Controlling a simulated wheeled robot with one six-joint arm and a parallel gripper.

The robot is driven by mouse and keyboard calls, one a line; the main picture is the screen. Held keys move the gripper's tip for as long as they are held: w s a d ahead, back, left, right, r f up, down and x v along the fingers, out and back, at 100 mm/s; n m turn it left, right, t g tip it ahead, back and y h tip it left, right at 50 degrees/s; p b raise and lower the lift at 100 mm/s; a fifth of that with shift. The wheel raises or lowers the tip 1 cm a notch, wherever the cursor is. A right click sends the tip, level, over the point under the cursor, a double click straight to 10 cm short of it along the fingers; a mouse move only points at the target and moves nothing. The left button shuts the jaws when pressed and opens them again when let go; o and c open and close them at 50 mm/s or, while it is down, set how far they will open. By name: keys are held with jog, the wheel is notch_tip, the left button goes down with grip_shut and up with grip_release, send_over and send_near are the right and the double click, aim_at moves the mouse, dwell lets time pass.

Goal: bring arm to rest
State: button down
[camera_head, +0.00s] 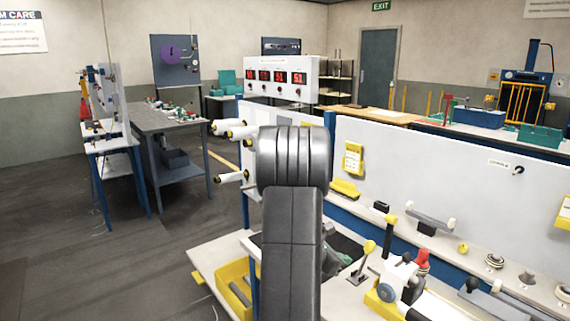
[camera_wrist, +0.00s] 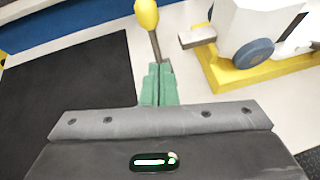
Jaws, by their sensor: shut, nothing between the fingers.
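My arm (camera_head: 292,215) fills the middle of the head view, reaching forward over the workbench. In the wrist view my gripper (camera_wrist: 158,82) shows as two green fingers pressed together with nothing between them. A lever with a yellow knob (camera_wrist: 147,14) stands just beyond the fingertips in that view; I cannot tell whether the fingers touch its stem. The same lever (camera_head: 369,247) shows right of my arm in the head view. My gripper is mostly hidden behind my arm there.
A white machine part with a blue wheel on a yellow base (camera_wrist: 247,70) stands right of the fingers. A black mat (camera_wrist: 70,85) lies at the left. A white panel (camera_head: 440,185) backs the bench, with rollers (camera_head: 235,130) at its left end. Open floor (camera_head: 130,270) lies left.

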jog(key=shift+s+a+f+t+h+b, duration=0.25)
jog(key=shift+a+f+h+b, duration=0.2)
jog(key=shift+b, duration=0.4)
jog(key=shift+s+a+f+t+h+b, duration=0.3)
jog(key=shift+f+b, duration=0.2)
jog(key=shift+b, duration=0.35)
jog(key=a, duration=0.1)
jog(key=s+a, duration=0.1)
jog(key=a+f, duration=0.1)
jog(key=shift+s+a+b, duration=0.3)
jog(key=v, duration=0.6)
jog(key=shift+r, duration=0.2)
jog(key=shift+s, duration=0.15)
